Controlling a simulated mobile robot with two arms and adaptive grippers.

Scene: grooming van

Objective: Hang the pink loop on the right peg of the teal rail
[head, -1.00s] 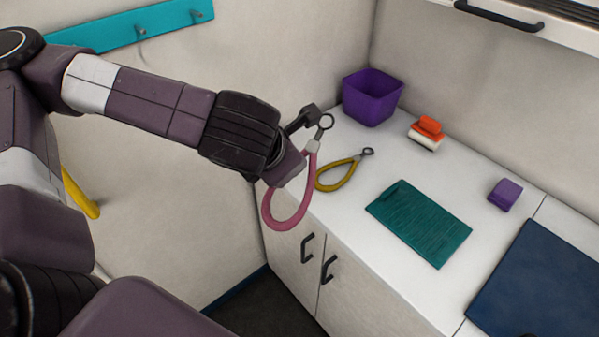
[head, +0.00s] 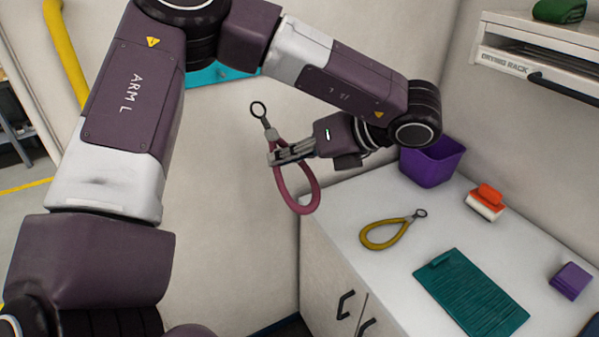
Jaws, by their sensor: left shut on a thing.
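My left gripper (head: 280,155) is shut on the pink loop (head: 309,205) near the grey collar at its top. The loop hangs in the air in front of the wall, left of the counter, with its dark metal ring (head: 258,109) pointing up. The teal rail (head: 210,76) is on the wall behind my left arm. Only a part of the rail shows, and the arm hides most of it. I cannot make out its right peg clearly. My right gripper is not in view.
A drying rack (head: 510,62) juts out at upper right. A yellow rail (head: 62,50) stands at left.

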